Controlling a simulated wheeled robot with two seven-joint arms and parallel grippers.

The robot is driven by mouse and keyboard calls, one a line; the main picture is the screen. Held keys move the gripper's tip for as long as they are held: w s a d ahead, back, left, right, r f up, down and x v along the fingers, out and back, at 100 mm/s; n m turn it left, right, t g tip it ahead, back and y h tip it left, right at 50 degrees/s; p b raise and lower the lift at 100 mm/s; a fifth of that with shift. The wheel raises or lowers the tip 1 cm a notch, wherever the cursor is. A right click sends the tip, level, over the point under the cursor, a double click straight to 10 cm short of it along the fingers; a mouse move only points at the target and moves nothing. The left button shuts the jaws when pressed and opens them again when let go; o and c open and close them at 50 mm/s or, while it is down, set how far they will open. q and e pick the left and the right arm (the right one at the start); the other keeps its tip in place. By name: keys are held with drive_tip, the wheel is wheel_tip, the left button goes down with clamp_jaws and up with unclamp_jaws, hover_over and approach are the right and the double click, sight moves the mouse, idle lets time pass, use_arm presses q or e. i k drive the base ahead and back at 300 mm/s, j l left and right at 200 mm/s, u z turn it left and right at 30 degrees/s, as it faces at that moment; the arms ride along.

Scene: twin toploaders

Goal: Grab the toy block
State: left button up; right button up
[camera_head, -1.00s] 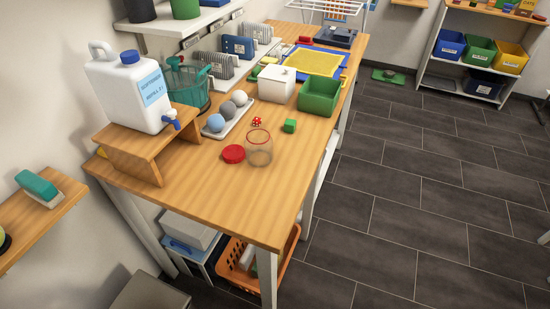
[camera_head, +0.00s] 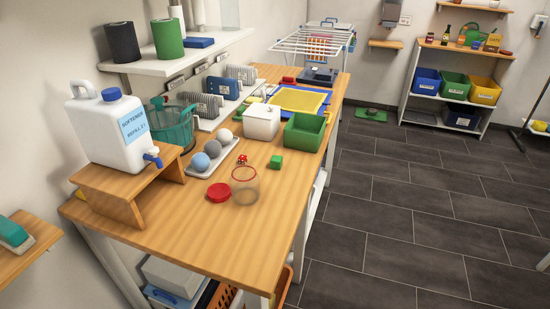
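A small green toy block (camera_head: 276,162) sits on the wooden table (camera_head: 190,240), near its right edge. It stands in front of the green open bin (camera_head: 305,132) and to the right of a clear jar with a red rim (camera_head: 245,187). A red-and-white die (camera_head: 242,159) lies behind the jar, and a red lid (camera_head: 218,192) lies to the jar's left. Neither of my grippers is in view.
A softener jug (camera_head: 118,128) stands on a wooden riser at the left. A tray of balls, a white box (camera_head: 262,121) and a teal basket (camera_head: 172,125) stand further back. The table's front is clear. Open floor lies to the right.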

sight(276, 160)
drive_tip(key=i+l+u, duration=0.15)
drive_tip(key=l, duration=0.3)
drive_tip(key=i+l+u, duration=0.15)
drive_tip(key=l, duration=0.35)
drive_tip(key=i+l+u, duration=0.1)
drive_tip(key=l, duration=0.4)
drive_tip(key=i+l+u, duration=0.15)
drive_tip(key=l, duration=0.35)
